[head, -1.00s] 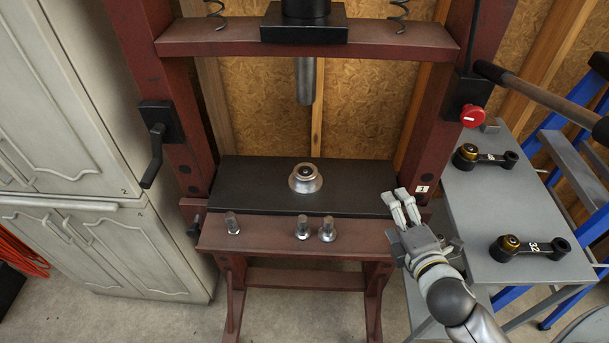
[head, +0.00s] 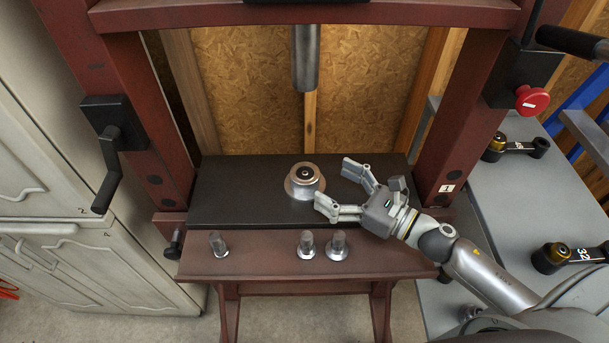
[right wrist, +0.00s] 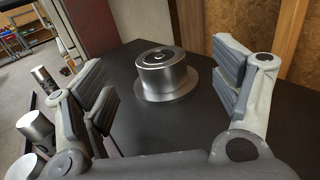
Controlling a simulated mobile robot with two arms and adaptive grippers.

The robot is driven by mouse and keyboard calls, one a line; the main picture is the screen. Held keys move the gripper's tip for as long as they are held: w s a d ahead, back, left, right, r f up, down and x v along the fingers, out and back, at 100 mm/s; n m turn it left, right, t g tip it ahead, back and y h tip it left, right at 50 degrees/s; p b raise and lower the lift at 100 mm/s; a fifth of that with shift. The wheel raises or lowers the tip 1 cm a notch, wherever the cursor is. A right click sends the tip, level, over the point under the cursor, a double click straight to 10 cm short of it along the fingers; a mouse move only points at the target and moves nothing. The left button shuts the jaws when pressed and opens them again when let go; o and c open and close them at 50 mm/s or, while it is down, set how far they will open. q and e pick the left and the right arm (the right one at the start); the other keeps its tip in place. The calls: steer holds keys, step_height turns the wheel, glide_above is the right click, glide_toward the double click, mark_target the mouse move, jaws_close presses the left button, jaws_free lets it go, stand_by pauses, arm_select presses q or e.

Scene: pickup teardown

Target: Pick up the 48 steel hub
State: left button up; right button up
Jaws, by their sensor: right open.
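The steel hub (head: 304,179) stands upright on the black press bed, a short round cylinder on a wider flange. No number can be read on it. In the right wrist view the hub (right wrist: 164,75) sits ahead of and between the two fingers, apart from both. My right gripper (head: 335,188) is open and empty, just right of the hub in the head view, with its fingers pointing left toward it. It also shows in the right wrist view (right wrist: 163,85). My left gripper is out of view.
The black bed (head: 235,195) belongs to a red press frame (head: 447,130), with a steel ram (head: 305,60) above the hub. Several steel pins (head: 307,245) stand on the front ledge. A grey table (head: 515,200) with black arms stands right. A crank handle (head: 109,165) juts out left.

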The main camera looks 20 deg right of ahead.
mark_target(305, 172)
steer(key=shift+w+a+r, duration=0.1)
steer(key=shift+w+a, duration=0.3)
steer(key=shift+w, duration=0.15)
steer(key=shift+w+a, duration=0.2)
steer(key=shift+w, duration=0.1)
steer(key=shift+w+a+p, duration=0.2)
steer(key=shift+w+p, duration=0.05)
steer(key=shift+p, duration=0.05)
steer(key=shift+w+a, duration=0.15)
steer(key=p+x, duration=0.2)
steer(key=x, duration=0.2)
steer(key=shift+a, duration=0.15)
steer(key=shift+w+a+f, duration=0.2)
steer(key=shift+w, duration=0.05)
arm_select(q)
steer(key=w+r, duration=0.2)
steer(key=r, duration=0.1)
